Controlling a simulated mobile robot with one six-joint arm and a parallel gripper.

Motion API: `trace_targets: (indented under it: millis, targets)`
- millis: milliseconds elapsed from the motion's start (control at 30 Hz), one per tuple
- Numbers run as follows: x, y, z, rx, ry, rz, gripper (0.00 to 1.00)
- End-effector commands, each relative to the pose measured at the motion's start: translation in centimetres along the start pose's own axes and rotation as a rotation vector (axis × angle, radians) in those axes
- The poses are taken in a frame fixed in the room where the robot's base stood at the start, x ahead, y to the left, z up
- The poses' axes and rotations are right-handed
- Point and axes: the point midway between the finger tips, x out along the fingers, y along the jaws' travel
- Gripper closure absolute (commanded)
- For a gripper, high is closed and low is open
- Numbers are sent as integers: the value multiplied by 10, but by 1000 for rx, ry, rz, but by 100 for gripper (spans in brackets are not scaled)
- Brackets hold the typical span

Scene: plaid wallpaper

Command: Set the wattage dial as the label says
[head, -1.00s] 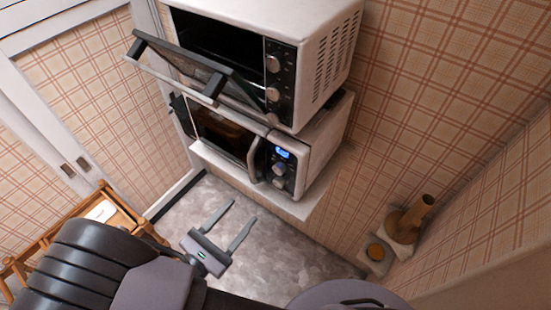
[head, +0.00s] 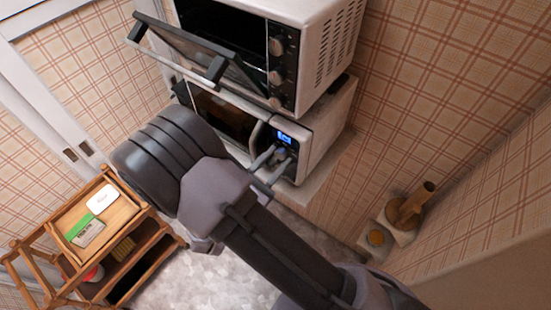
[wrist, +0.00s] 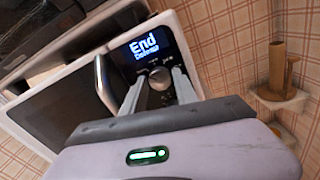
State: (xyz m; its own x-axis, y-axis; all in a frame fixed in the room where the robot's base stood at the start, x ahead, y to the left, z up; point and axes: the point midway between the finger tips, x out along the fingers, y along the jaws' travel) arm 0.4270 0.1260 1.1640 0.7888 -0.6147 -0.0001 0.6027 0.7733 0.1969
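The lower white microwave (head: 321,135) has a lit blue display (head: 284,139), and the wrist view shows the word "End" on it (wrist: 144,46) above smaller blurred text. A round silver dial (wrist: 160,78) sits just below the display. My gripper (head: 279,157) is at the control panel. Its two fingers (wrist: 159,83) are open, one on each side of this dial; I cannot tell whether they touch it. The lower part of the panel is hidden behind my gripper. A green-and-grey pack (head: 88,232) lies on the wooden cart (head: 73,219); its print is too small to read.
A toaster oven (head: 318,35) with its door (head: 195,52) hanging partly open stands on top of the microwave, overhanging the space near my arm. A white item (head: 102,198) lies on the cart.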

Motion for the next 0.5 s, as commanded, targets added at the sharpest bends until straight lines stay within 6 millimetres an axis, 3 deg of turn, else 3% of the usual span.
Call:
trace_targets:
  millis: [33,167,500]
  targets:
    - [0,0,0,0,0,0,76]
    - [0,0,0,0,0,0,100]
    - [0,0,-1,43,0,0,100]
